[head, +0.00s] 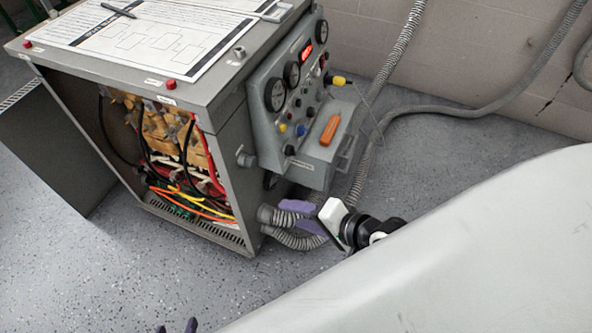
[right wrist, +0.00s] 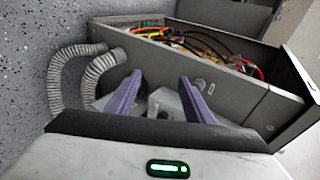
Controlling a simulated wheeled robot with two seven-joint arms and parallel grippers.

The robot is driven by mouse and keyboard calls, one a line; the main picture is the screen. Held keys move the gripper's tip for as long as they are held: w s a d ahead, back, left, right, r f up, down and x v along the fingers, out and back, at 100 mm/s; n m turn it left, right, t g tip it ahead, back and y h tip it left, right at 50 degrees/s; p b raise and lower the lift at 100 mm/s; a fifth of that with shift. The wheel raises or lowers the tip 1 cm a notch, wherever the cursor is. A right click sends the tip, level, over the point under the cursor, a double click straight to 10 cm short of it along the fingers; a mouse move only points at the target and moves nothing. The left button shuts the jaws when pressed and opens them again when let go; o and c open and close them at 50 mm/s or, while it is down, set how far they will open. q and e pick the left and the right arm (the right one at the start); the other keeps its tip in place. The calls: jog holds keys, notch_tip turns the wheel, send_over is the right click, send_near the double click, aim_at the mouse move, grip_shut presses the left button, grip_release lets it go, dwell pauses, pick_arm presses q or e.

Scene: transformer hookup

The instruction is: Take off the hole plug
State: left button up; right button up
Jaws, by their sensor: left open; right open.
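My right gripper (head: 291,214) is low beside the cabinet, below the panel and near the hose ends. Its purple fingers are apart in the right wrist view (right wrist: 158,92), with a pale grey part showing between and beyond them. I see nothing held. Only the purple fingertips of my left gripper (head: 176,326) show at the bottom edge of the head view; they are apart and empty.
Corrugated hoses (head: 290,238) join the cabinet low down; they also show in the right wrist view (right wrist: 88,78). The control panel (head: 290,100) carries gauges and an orange handle (head: 329,130). Wires (head: 190,200) fill the cabinet's open side. Free floor lies front left.

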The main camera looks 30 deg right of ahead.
aim_at(254, 162)
jog(key=w+d+r+m+t+y+b, duration=0.25)
jog(key=w+r+m+b, duration=0.5)
jog(key=m, duration=0.75)
jog(key=shift+g, duration=0.45)
jog(key=x, duration=0.6)
jog(key=d+f+x, duration=0.1)
jog(key=x, duration=0.3)
jog(key=shift+w+a+f, duration=0.1)
jog(key=shift+a+f, duration=0.05)
pick_arm(q)
jog(key=shift+t, duration=0.3)
jog(key=shift+w+d+f, duration=0.1)
jog(key=shift+d+f, duration=0.05)
jog(key=shift+f, duration=0.5)
jog(key=shift+w+d+f, duration=0.1)
jog(key=shift+w+f, duration=0.05)
jog(key=shift+f, duration=0.5)
jog(key=shift+w+d+f, duration=0.1)
jog(key=shift+d+f, duration=0.05)
jog(key=shift+f, duration=0.5)
pick_arm(e)
jog(key=shift+w+a+f, duration=0.25)
jog(key=shift+w+a, duration=0.1)
jog(key=shift+w, duration=0.15)
grip_shut()
